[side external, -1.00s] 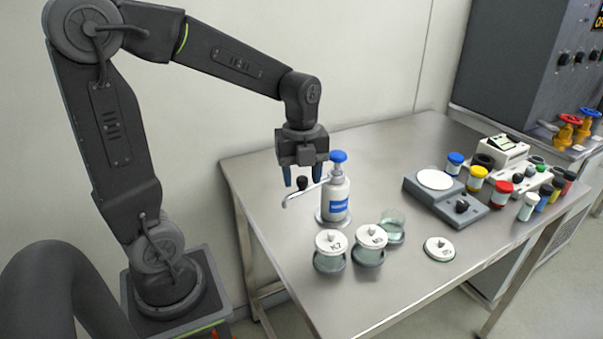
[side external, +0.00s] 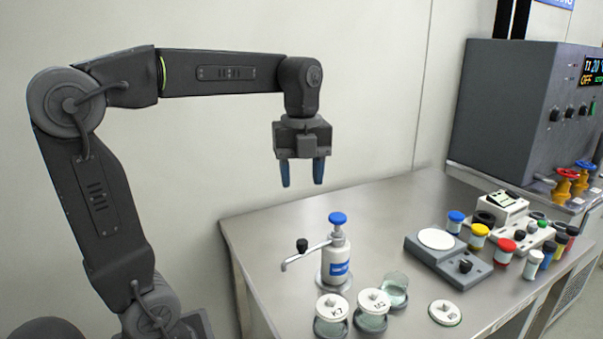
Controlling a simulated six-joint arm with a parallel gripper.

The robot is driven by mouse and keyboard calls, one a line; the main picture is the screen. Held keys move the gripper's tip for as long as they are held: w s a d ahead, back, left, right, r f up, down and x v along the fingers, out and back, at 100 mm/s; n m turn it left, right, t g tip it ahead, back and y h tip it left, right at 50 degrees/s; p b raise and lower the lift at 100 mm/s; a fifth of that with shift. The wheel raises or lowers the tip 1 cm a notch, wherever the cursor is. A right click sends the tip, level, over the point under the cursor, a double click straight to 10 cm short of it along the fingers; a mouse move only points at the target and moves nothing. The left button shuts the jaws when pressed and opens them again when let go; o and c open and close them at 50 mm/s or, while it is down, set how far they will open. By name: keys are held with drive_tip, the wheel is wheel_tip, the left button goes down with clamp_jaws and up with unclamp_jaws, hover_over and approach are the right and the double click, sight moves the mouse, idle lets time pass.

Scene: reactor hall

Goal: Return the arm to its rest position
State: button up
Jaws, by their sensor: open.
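My gripper (side external: 302,183) hangs above the back left part of the steel table (side external: 385,215), fingers pointing down. Its two blue fingertips are apart with nothing between them. It is well clear of the things on the table.
Lidded glass jars (side external: 331,314) and (side external: 372,302) stand in front of the bottle, beside an open glass beaker (side external: 394,288). A loose lid (side external: 445,312) lies to the right. A scale (side external: 450,260) and several coloured-cap vials stand farther right. The air around my gripper is free.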

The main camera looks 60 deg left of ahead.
drive_tip(key=shift+s+d, duration=0.1)
idle(0.4)
drive_tip(key=s+d+f+n+t, duration=0.2)
drive_tip(key=s+d+f+n, duration=0.2)
drive_tip(key=n, duration=0.6)
drive_tip(key=s+d+f+n+t, duration=0.3)
drive_tip(key=s+d+n, duration=0.1)
drive_tip(key=n, duration=0.7)
drive_tip(key=shift+s+d+f+t, duration=0.2)
drive_tip(key=shift+s+f+t, duration=0.15)
drive_tip(key=shift+s, duration=0.25)
